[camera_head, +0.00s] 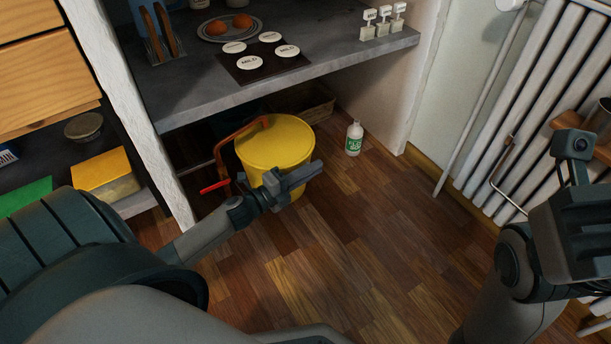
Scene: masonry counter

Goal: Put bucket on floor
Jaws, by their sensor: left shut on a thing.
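A yellow bucket (275,147) is under the front edge of the grey counter, upright or nearly so. My left gripper (296,177) is at the near side of the bucket and is shut on it. The gripper hides part of the bucket's lower near side, and I cannot tell whether the bucket's base touches the wooden floor (345,235). My right arm shows at the right edge, but its gripper fingers are not visible.
The counter (190,95) overhangs this space. A radiator (540,90) is at the right. The middle floor is clear.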

